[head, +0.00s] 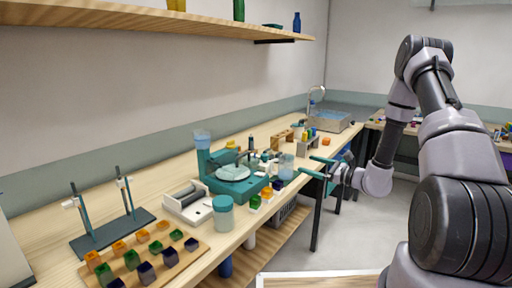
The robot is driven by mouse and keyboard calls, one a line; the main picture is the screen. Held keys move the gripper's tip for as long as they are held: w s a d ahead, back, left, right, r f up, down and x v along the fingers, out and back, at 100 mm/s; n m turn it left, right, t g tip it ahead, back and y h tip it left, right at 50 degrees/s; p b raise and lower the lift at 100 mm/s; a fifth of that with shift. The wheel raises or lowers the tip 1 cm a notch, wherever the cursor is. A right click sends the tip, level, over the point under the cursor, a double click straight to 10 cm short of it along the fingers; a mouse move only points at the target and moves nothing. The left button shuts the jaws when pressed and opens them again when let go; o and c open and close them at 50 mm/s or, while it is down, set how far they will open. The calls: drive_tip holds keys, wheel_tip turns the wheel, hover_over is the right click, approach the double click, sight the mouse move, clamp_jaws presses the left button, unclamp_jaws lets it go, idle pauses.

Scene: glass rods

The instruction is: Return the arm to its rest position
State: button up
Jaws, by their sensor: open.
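My gripper (304,164) is right of the middle of the head view, at the end of my grey and black arm. Its two teal fingers are spread apart and point left toward the bench. I see nothing held between them. The arm rises at the right of the view, bends at the top and comes down to the gripper. The gripper appears at the front edge of the long wooden bench (180,262); I cannot tell its exact height above it.
A teal machine (210,172), a teal-lidded jar (223,215), a board of coloured cubes (186,256) and a rod stand (85,245) are on the bench. A metal sink (330,121) is farther back. A shelf (140,18) hangs above. Open floor (285,249) lies right of the bench.

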drive_tip(key=s+a+r+n+g+h, duration=0.1)
drive_tip(key=s+a+r+n+g, duration=0.2)
drive_tip(key=s+r+n+g, duration=0.4)
drive_tip(key=s+a+r+n+g+h, duration=0.1)
drive_tip(key=s+a+r+n+g, duration=0.25)
drive_tip(key=s+r+n, duration=0.55)
drive_tip(key=s+d+r+n+t+h, duration=0.1)
drive_tip(key=s+d+r+t+h, duration=0.2)
drive_tip(key=s+d+r+h, duration=0.2)
drive_tip(key=s+d+r+n+t+h, duration=0.2)
drive_tip(key=s+d+r+h, duration=0.3)
drive_tip(key=s+r, duration=0.4)
drive_tip(key=shift+s+d+t+h, duration=0.3)
drive_tip(key=shift+s+d+t, duration=0.15)
drive_tip(key=shift+t, duration=0.4)
drive_tip(key=shift+r, duration=0.1)
